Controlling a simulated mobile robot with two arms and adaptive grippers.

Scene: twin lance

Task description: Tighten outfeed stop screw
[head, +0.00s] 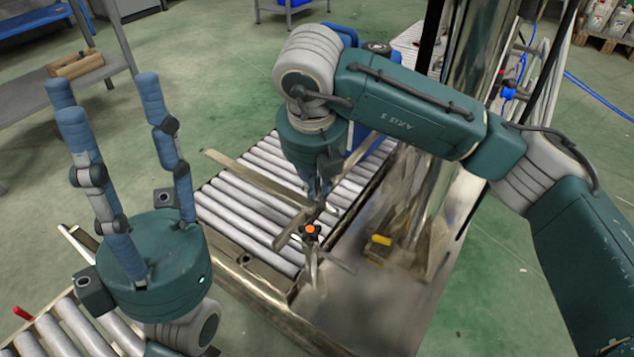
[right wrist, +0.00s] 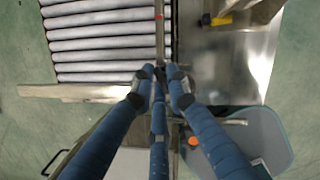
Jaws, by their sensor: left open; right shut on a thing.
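A knob with an orange centre (head: 311,230), which looks like the stop screw, sits at the end of the roller conveyor (head: 235,225), just below my right fingertips. My right gripper (head: 319,197) points down and is shut on a narrow metal bar (head: 290,231). In the right wrist view its fingertips (right wrist: 160,76) meet at a narrow bar. Another orange spot (right wrist: 192,141) shows there; I cannot tell if it is the same knob. My left gripper (head: 122,120) is open and empty, fingers upward, left of the conveyor. The fingers partly hide the grip.
A long flat bar (head: 250,177) lies across the rollers. A metal plate (head: 350,315) with a yellow part (head: 381,240) lies right of the conveyor, beside a shiny upright column (head: 455,75). A second roller track (head: 75,330) is at lower left. A grey bench (head: 40,95) stands behind it.

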